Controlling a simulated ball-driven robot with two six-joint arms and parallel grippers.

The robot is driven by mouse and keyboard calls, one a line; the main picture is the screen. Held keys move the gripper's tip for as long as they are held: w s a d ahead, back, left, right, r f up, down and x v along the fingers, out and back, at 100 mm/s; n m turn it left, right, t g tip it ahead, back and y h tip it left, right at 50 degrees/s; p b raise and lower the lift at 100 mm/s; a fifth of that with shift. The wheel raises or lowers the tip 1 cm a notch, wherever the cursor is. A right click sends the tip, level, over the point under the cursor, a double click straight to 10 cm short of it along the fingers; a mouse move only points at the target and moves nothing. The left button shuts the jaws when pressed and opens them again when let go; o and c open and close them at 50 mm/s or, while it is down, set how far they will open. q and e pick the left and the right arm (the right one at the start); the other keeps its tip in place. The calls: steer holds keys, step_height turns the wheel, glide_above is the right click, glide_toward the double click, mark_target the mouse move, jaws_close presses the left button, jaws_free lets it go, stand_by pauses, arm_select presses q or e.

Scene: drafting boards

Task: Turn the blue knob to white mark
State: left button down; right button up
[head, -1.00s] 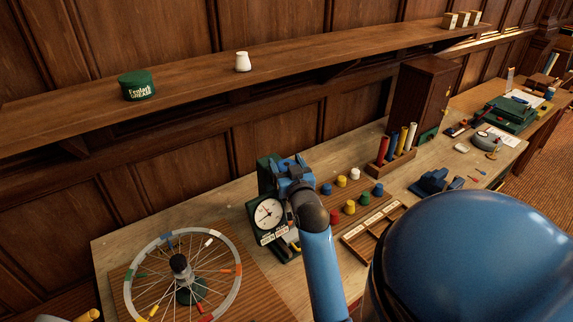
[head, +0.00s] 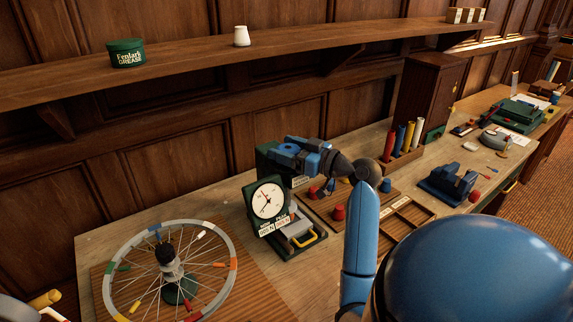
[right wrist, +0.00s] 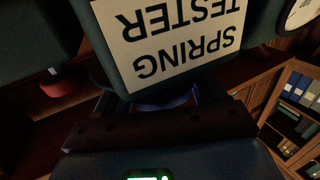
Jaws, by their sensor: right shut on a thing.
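The dark green spring tester (head: 264,162) stands on the bench, with a white dial (head: 268,201) on its front. My right gripper (head: 280,156) reaches from the right to its upper part. In the right wrist view, the dark jaws (right wrist: 160,122) lie close below the upside-down SPRING TESTER label (right wrist: 185,38). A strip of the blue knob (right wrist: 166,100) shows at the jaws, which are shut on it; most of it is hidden. I cannot make out the white mark. My left gripper is not in view.
A spoked wheel (head: 122,228) stands at the left of the bench. A peg board with coloured knobs (head: 338,213), a compartment tray (head: 398,222) and a rack of coloured tubes (head: 409,140) are to the right. A shelf (head: 320,47) runs along the wall above.

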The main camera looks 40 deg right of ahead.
steer(key=n+g+y+b, duration=0.2)
steer(key=y+b, duration=0.1)
steer(key=n+g+y+b, duration=0.2)
steer(key=n+y+b, duration=0.1)
steer(key=y, duration=0.1)
steer(key=shift+f+n+y, duration=0.15)
steer(key=shift+n+y, duration=0.15)
steer(key=n+g+y+b, duration=0.1)
steer(key=g, duration=0.1)
steer(key=n+g+y+b, duration=0.1)
steer(key=n+g+y, duration=0.1)
steer(key=shift+s+a+g, duration=0.1)
steer(key=shift+g, duration=0.3)
steer(key=shift+s+n+g+y+b, duration=0.1)
steer(key=shift+n+g+y+b, duration=0.7)
steer(key=shift+n+g+b, duration=0.95)
steer(key=shift+r+g+p, duration=0.2)
steer(key=shift+g+p, duration=0.05)
steer(key=shift+p, duration=0.1)
steer(key=o, duration=1)
steer(key=shift+c, duration=0.2)
